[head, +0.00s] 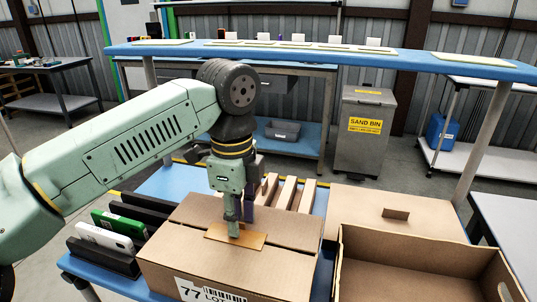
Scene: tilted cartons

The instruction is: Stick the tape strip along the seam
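The closed brown carton (195,255) stands on the blue table, with a "77 LOT" barcode label on its near side. Its top seam (297,247) runs from left to right between the flaps. A short tan tape strip (250,241) is at the carton top, around the middle of the seam and roughly in line with it. My gripper (234,232) points down with its fingertips at the strip, seeming to touch it. The fingers look close together, but whether they pinch the strip or press on it cannot be told. They hide part of the strip and seam.
Dark stands holding a green and a white flat item (104,236) are close on the left. Pale upright slats (290,193) stand behind the carton. An open empty carton (420,262) is close on the right. A blue overhead shelf (320,55) crosses the back.

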